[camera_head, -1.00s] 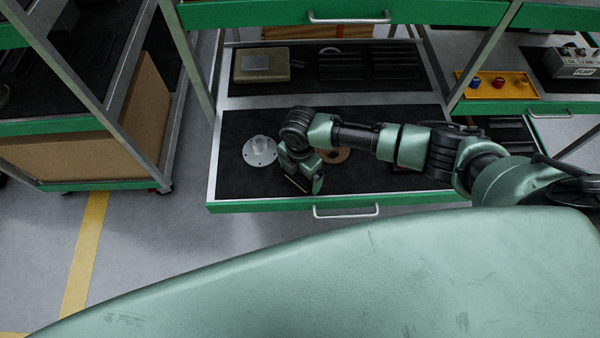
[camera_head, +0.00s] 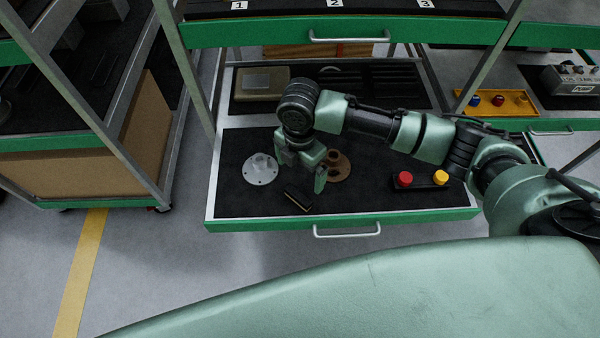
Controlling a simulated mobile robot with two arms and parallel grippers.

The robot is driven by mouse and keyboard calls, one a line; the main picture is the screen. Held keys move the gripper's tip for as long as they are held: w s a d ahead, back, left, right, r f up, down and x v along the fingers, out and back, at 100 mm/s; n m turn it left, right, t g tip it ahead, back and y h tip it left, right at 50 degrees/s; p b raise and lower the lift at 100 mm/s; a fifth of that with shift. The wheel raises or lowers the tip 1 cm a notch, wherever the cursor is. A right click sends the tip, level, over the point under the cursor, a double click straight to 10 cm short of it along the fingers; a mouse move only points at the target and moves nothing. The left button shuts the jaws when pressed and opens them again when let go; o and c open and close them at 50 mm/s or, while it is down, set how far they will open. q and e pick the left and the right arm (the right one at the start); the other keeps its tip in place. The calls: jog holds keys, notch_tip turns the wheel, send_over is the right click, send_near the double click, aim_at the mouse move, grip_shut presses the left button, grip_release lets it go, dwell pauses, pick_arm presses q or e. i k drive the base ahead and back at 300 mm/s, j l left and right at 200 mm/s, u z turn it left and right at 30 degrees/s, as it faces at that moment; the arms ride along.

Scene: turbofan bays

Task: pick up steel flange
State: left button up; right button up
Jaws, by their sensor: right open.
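The steel flange (camera_head: 260,170) is a light grey round plate with holes and a raised hub. It lies flat on the black mat of the pulled-out drawer (camera_head: 222,190), toward its left side. My left gripper is not in view.
A brown flange (camera_head: 340,168) lies just behind my right gripper, partly hidden. A black box with red and yellow buttons (camera_head: 420,181) sits farther right in the drawer. A beige case (camera_head: 262,83) is on the shelf behind. Metal posts stand on the left.

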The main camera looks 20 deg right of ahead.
aim_at(261, 169)
jog(key=i+j+z, duration=0.15)
jog(key=j, duration=0.15)
jog(key=i+j+z, duration=0.3)
jog(key=j, duration=0.3)
jog(key=i+j+z, duration=0.15)
jog(key=j, duration=0.15)
